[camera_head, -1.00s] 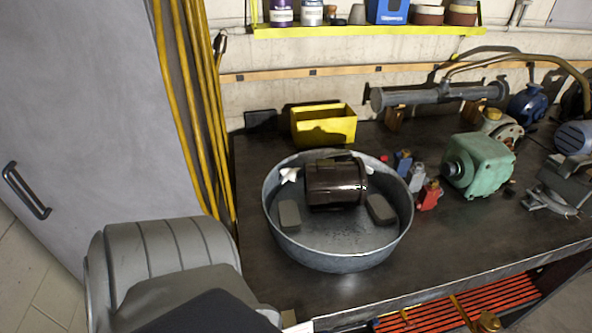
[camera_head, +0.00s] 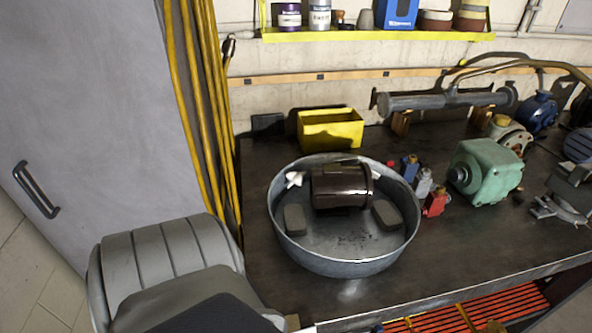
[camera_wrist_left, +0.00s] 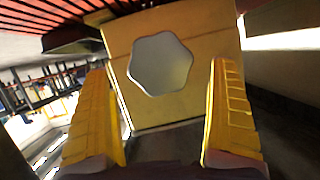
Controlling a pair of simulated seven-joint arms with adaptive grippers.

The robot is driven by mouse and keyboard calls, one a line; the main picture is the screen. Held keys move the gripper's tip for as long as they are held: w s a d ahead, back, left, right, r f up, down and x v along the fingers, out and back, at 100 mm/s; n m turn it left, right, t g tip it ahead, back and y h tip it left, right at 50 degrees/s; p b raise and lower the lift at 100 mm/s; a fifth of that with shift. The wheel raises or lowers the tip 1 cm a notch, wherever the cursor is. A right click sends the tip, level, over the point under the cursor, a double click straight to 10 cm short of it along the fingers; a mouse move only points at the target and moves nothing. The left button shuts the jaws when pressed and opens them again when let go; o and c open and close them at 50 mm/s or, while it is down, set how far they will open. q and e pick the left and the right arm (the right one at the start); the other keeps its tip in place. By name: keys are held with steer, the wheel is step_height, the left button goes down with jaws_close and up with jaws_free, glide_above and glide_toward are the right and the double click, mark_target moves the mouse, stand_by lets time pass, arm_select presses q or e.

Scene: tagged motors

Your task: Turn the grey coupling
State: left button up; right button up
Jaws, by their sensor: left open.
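In the left wrist view a grey six-lobed shape (camera_wrist_left: 160,63) sits on the face of a yellow block (camera_wrist_left: 185,112). I cannot tell whether it is the grey coupling. My left gripper (camera_wrist_left: 162,70) has its two yellow fingers spread apart, one each side of the grey shape, with nothing between them that I can see as held. In the head view a green motor (camera_head: 488,170) stands on the bench with a small dark round end (camera_head: 457,175) facing left. My right gripper is in neither view.
A round metal tub (camera_head: 345,264) on the bench (camera_head: 440,250) holds a dark brown motor (camera_head: 341,187) and grey blocks. Small blue, grey and red parts (camera_head: 435,204) stand beside it. A yellow bin (camera_head: 331,130) is behind. Red slats (camera_head: 500,310) lie below the bench edge.

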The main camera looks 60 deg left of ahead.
arm_select(q)
steer(key=shift+x, duration=2.1)
steer(key=shift+c, duration=0.3)
steer(key=c, duration=1.2)
steer(key=n+h, duration=0.1)
steer(key=n, duration=0.1)
steer(key=shift+n+g+h, duration=0.3)
steer(key=shift+g, duration=0.1)
steer(key=shift+n+h, duration=0.4)
steer(key=shift+n, duration=0.2)
steer(key=o, duration=1.3)
steer(key=shift+c, duration=0.2)
